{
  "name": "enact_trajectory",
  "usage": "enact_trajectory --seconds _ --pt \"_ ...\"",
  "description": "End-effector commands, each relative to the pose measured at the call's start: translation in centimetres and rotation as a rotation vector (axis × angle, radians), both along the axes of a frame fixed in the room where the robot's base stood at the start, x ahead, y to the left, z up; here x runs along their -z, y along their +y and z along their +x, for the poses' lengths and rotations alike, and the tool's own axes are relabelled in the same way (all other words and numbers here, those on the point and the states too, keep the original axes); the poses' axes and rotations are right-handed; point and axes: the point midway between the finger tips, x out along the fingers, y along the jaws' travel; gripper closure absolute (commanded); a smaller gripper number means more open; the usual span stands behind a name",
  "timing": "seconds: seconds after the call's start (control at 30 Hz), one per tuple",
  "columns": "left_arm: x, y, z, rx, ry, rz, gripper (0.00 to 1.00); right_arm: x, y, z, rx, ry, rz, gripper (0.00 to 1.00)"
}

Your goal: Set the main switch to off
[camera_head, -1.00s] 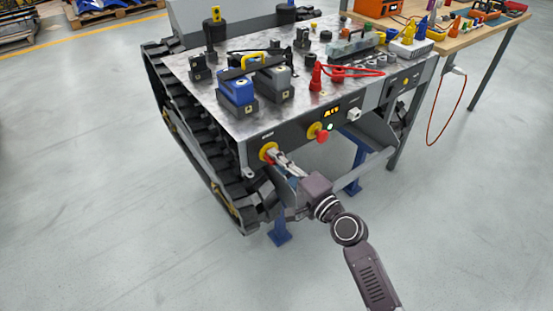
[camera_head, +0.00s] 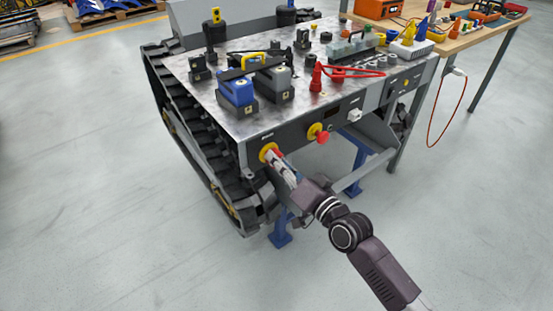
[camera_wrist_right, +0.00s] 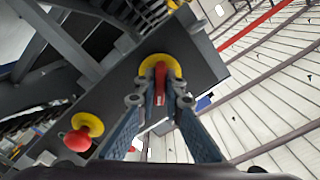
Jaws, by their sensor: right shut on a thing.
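The main switch is a red handle on a yellow disc (camera_head: 267,151) at the left end of the carrier's dark front panel. My right gripper (camera_head: 277,158) reaches it from the front right and covers most of the handle in the head view. In the right wrist view, the red handle (camera_wrist_right: 160,78) stands between the fingertips of my right gripper (camera_wrist_right: 160,101), in front of the yellow disc (camera_wrist_right: 173,60). The fingers are shut on the handle. The small display on the panel is dark. My left gripper is not in view.
A red mushroom button (camera_head: 322,137) on a yellow base sits right of the switch; it also shows in the right wrist view (camera_wrist_right: 78,140). Batteries (camera_head: 237,91) and red cables (camera_head: 345,72) lie on the carrier's top (camera_head: 205,105). A workbench stands behind right. The floor in front is clear.

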Motion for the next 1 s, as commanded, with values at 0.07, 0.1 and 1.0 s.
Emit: enact_trajectory --seconds 0.07,0.1,1.0 --pt "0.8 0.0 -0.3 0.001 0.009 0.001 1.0 0.0 -0.1 0.0 -0.001 -0.042 -0.064 1.0" --pt "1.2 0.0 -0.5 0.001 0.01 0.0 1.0 0.0 0.0 0.0 0.0 -0.064 -0.096 1.0" --pt "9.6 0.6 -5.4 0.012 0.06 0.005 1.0 0.1 0.0 0.0 -0.001 -0.416 -0.58 1.0"
